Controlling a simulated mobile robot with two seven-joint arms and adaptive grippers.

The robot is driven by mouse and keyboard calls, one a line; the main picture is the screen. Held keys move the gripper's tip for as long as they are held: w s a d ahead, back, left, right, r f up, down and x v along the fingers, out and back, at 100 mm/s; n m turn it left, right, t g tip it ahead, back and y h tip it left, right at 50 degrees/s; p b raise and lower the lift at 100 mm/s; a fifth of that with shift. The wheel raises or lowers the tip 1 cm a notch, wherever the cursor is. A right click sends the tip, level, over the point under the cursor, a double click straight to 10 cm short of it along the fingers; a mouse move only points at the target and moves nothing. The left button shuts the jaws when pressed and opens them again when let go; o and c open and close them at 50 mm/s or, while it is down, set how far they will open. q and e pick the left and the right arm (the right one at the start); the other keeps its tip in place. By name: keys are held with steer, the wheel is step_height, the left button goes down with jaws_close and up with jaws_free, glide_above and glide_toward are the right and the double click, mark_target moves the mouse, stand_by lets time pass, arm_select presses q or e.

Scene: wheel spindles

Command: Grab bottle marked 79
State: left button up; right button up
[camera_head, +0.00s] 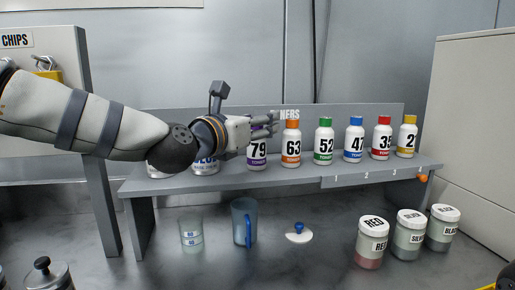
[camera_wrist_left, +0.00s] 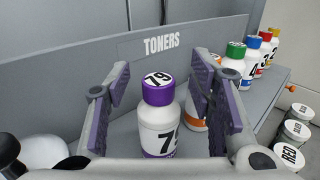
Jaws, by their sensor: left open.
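The bottle marked 79 (camera_head: 257,156) is white with a purple cap and stands upright at the left of the row of toner bottles on the grey shelf. In the left wrist view the bottle (camera_wrist_left: 158,122) stands between the two fingers, with 79 on its cap and label. My left gripper (camera_head: 262,127) reaches in from the left at the height of the bottle's cap, hiding part of it. In the wrist view the left gripper (camera_wrist_left: 160,105) is open, its fingers either side of the bottle with visible gaps. My right gripper is not in view.
Close to the right stands the orange-capped bottle 63 (camera_head: 291,146), beside the right finger in the wrist view. Bottles 52 (camera_head: 324,143), 47 (camera_head: 354,141) and others continue rightward. A blue jug (camera_head: 243,222), a beaker (camera_head: 191,235) and several labelled jars (camera_head: 371,243) stand below the shelf (camera_head: 225,184).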

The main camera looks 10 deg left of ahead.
arm_select(q)
steer(key=shift+w, duration=0.15)
steer(key=shift+c, duration=1.1)
jaws_close()
